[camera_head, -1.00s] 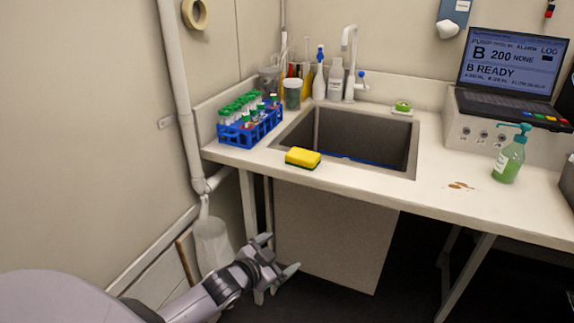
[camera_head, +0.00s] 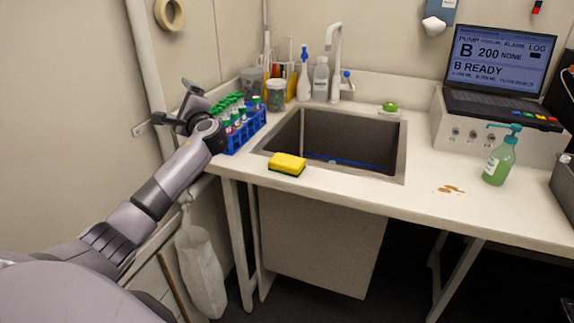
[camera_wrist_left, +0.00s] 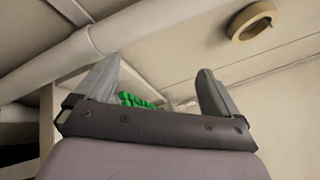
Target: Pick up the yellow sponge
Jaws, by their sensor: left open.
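The yellow sponge (camera_head: 287,162), with a dark green underside, lies flat on the counter at the front left edge of the sink. My left gripper (camera_head: 178,103) is raised to the left of the counter, beside the blue tube rack. It is up and left of the sponge, well apart from it. In the left wrist view the two fingers (camera_wrist_left: 158,85) are spread with nothing between them that they hold. The sponge does not show in the left wrist view. My right gripper is not in view.
The blue rack (camera_head: 245,132) of green-capped tubes stands close to my left gripper; green caps (camera_wrist_left: 136,101) also show in the wrist view. The sink basin (camera_head: 330,150) opens behind the sponge. A green soap bottle (camera_head: 499,163) and laptop (camera_head: 500,70) stand right. Counter front is mostly clear.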

